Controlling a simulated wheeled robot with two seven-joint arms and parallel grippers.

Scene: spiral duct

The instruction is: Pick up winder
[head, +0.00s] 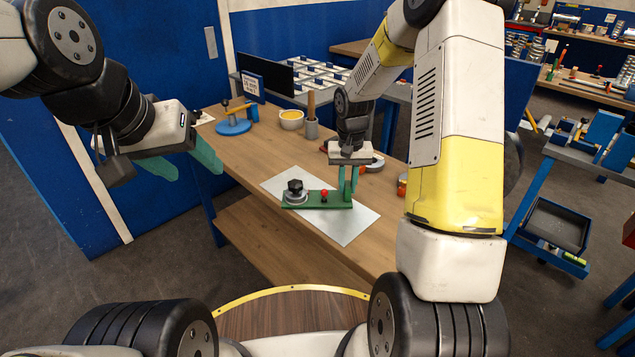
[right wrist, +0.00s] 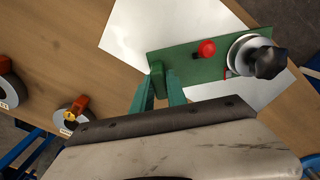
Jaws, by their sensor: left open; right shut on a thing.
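The winder is a green plate (head: 322,202) with a grey disc and black knob (head: 295,190) at its left end and a red-topped pin (head: 324,194) near its middle. It rests on or just above a metal sheet (head: 347,225) on the workbench; I cannot tell which. My right gripper (head: 348,190) is shut on the plate's right end, at a green upright block. The right wrist view shows the block (right wrist: 158,78) between the green fingers, with the plate (right wrist: 190,64) beyond. My left gripper (head: 191,165) is open and empty, left of the bench.
On the wooden bench (head: 262,160) stand a blue stand (head: 233,127), a bowl (head: 291,120) and a grey cup (head: 311,129) holding a wooden handle. A blue cart (head: 590,160) stands at the right. Tape-like rolls (right wrist: 65,117) lie on the bench in the right wrist view.

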